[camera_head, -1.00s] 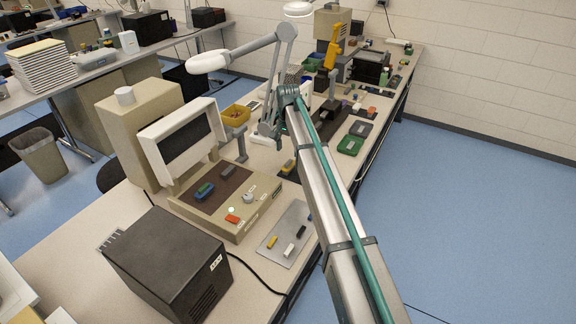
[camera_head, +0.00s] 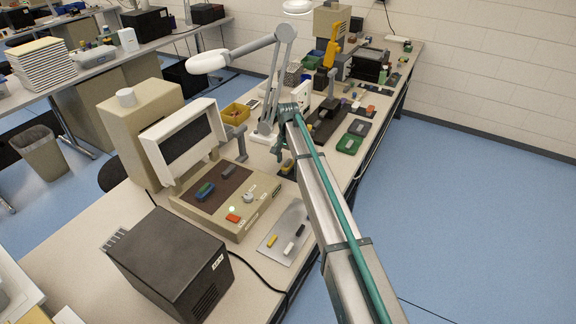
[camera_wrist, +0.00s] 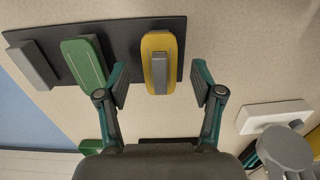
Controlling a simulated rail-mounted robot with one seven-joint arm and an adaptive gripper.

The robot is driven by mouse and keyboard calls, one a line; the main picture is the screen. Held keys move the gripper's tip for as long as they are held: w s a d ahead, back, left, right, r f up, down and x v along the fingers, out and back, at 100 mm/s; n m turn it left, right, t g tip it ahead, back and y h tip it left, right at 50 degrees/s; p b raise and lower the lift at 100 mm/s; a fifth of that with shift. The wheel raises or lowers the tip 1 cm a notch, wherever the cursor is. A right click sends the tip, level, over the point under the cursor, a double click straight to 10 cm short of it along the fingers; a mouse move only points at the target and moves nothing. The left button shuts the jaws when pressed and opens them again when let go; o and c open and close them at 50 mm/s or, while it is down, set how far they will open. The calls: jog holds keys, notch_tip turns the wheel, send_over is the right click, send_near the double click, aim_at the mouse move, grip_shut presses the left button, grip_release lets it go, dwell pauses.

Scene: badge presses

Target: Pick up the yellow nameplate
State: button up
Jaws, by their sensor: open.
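The yellow nameplate (camera_wrist: 146,61) is a rounded yellow plate with a grey block on top. It lies at the right end of a dark strip (camera_wrist: 120,42) in the wrist view. In the head view it appears as a small yellow patch (camera_head: 287,166) beside my arm, partly hidden. My gripper (camera_wrist: 161,82) is open, with its fingers apart to the left and right of the yellow nameplate in the wrist view. Nothing is held. Whether the fingertips are level with the plate I cannot tell.
A green nameplate (camera_wrist: 83,62) and a grey block (camera_wrist: 32,65) lie on the same strip, the green one close to my left finger. A white block (camera_wrist: 272,116) and a grey cylinder (camera_wrist: 283,150) stand at right. The head view shows a desk lamp (camera_head: 240,52) close to my arm.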

jog(key=shift+f, duration=0.25)
dwell(0.3)
jog(key=shift+c, duration=0.2)
jog(key=c, duration=1.2)
